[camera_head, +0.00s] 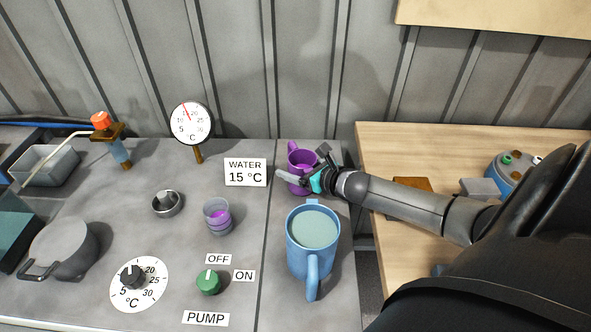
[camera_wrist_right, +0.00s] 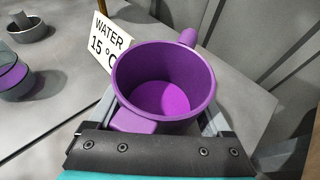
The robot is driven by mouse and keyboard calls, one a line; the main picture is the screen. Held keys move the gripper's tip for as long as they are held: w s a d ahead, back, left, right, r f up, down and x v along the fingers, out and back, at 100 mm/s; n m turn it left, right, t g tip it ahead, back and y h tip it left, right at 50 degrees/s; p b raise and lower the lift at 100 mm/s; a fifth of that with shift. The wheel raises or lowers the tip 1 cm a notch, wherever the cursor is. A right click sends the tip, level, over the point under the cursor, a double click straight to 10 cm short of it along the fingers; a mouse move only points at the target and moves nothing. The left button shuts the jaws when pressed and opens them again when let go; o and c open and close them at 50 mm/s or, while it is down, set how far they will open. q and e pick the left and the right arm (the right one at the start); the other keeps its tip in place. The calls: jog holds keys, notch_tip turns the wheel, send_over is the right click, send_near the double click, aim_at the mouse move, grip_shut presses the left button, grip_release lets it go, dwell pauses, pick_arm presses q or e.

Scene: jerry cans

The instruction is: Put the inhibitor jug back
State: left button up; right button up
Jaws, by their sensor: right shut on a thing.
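A purple jug (camera_head: 298,162) is at the back of the grey bench, right of the water sign. I take it to be the inhibitor jug. My right gripper (camera_head: 306,172) is shut on it from the right and front. In the right wrist view the jug (camera_wrist_right: 165,82) is upright between the fingers, its inside purple with no visible contents. Its handle points away from the gripper. I cannot tell whether its base touches the bench. My left gripper is not in view.
A blue jug (camera_head: 310,262) of pale liquid stands in front of my right forearm. A small cup (camera_head: 217,217) with purple in it stands left of that. The water sign (camera_head: 245,172) is close beside the purple jug; a ribbed wall (camera_head: 300,70) is behind.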

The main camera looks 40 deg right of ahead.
jog(key=shift+f, duration=0.15)
jog(key=shift+f, duration=0.15)
jog(key=o, duration=1.6)
jog(key=shift+c, duration=0.2)
jog(key=shift+s+r, duration=0.3)
jog(key=shift+s, duration=0.25)
jog(key=shift+p+v, duration=1.75)
jog(key=shift+v, duration=3.7)
